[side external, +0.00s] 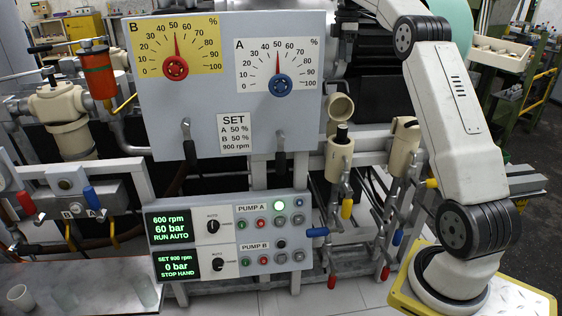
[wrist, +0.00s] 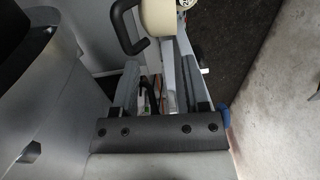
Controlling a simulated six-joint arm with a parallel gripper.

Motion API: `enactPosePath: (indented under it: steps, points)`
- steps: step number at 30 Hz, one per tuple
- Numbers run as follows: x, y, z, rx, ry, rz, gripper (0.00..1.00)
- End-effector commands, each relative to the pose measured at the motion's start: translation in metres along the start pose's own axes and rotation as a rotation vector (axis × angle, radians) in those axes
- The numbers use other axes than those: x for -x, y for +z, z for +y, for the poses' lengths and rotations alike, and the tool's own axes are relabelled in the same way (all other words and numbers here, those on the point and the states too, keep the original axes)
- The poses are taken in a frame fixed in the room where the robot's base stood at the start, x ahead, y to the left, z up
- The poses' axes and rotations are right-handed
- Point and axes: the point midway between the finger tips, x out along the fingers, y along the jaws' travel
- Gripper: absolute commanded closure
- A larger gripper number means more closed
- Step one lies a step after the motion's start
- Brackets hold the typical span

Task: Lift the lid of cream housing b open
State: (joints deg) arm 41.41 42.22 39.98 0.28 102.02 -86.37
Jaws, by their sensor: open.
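Two cream housings stand low to the right of the panels in the side external view. The left housing (side external: 339,154) has its round lid (side external: 341,107) tipped up, with a dark insert showing in its mouth. The right housing (side external: 404,132) is partly covered by my arm, and its top looks closed. I cannot read a letter on either, so I cannot tell which is b. In the wrist view, a cream rounded part (wrist: 158,17) with a black handle (wrist: 125,27) lies beyond my fingers. My gripper (wrist: 160,66) is open, with nothing between its fingers; the side view does not show it.
Dial boards (side external: 230,85) and a pump panel (side external: 235,240) stand left of the housings. Pipes and valves with coloured handles crowd below the housings. Dark floor shows at right.

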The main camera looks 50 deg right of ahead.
Motion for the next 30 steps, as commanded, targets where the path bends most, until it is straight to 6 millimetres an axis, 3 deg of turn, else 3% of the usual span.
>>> enactPosePath:
  steps: [30]
  points:
    - [0.032,0.014,-0.082,0.000,0.001,0.000,0.42]
